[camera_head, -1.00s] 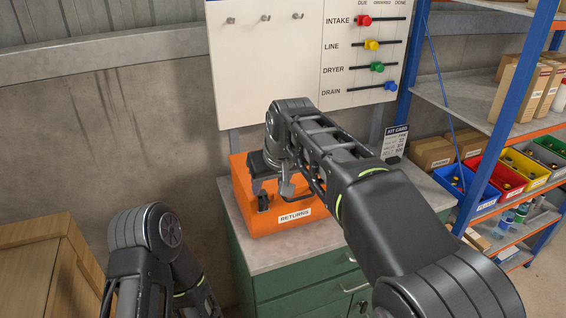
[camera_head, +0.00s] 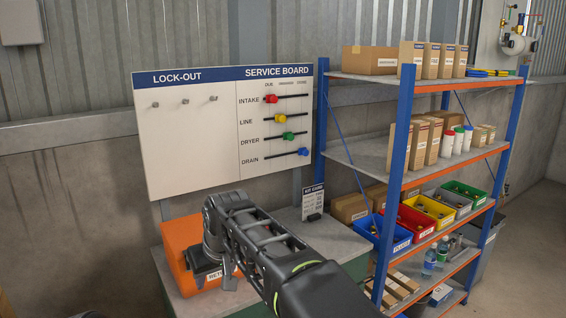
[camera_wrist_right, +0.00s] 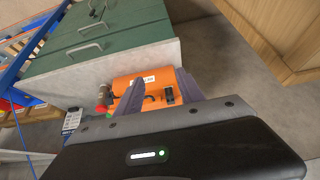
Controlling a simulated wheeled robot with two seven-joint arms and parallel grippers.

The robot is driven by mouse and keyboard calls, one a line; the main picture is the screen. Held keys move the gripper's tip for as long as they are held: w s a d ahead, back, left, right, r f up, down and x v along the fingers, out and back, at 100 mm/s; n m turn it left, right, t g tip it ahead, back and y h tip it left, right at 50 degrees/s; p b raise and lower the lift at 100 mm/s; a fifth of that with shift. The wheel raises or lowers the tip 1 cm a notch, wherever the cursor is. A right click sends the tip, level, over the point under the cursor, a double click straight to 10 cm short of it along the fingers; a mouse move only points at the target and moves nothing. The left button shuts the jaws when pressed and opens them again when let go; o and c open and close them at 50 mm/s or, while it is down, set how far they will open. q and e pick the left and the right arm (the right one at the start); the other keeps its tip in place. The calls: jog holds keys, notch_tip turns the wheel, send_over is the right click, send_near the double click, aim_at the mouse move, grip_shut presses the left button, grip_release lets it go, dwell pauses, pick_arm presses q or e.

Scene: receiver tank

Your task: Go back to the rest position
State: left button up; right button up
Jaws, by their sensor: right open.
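My right gripper (camera_head: 215,277) shows in the head view in front of the orange returns bin (camera_head: 176,240), covering part of its label. In the right wrist view the two fingers (camera_wrist_right: 158,92) stand apart with nothing held between them. The orange bin (camera_wrist_right: 150,78) lies beyond the fingertips there, with dark items in it partly hidden by the fingers. My right arm reaches in from the lower right of the head view. My left gripper is out of view.
The bin stands on a grey-topped green cabinet (camera_wrist_right: 97,38). Behind it hangs a service board (camera_head: 232,130) with coloured sliders and empty hooks. A blue-and-orange shelf rack (camera_head: 404,150) with boxes and coloured bins stands close at the right. A small card (camera_head: 313,202) stands on the cabinet.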

jog(key=w+d+f+m, duration=0.1)
jog(key=d+f, duration=0.2)
jog(key=f, duration=0.3)
jog(key=w+d+f+g, duration=0.1)
jog(key=d+f, duration=0.2)
jog(key=f, duration=0.3)
jog(key=w+d+f+m, duration=0.1)
jog(key=d+f, duration=0.2)
jog(key=f, duration=0.3)
jog(key=s+d+f+m+g+h+b, duration=0.1)
jog(key=s+d+f, duration=0.25)
jog(key=f, duration=0.45)
jog(key=s+d+f+m+g, duration=0.1)
jog(key=s+d+f, duration=0.2)
jog(key=d+f, duration=0.35)
jog(key=s+d+f+m+g, duration=0.15)
jog(key=s+d+f, duration=0.25)
jog(key=s+f, duration=1.05)
jog(key=s+m+y+b, duration=0.1)
jog(key=s+m+y, duration=0.1)
jog(key=s, duration=1.1)
jog(key=shift+s+a+f+m, duration=0.3)
jog(key=shift+a+f+m, duration=0.05)
jog(key=shift+f, duration=0.05)
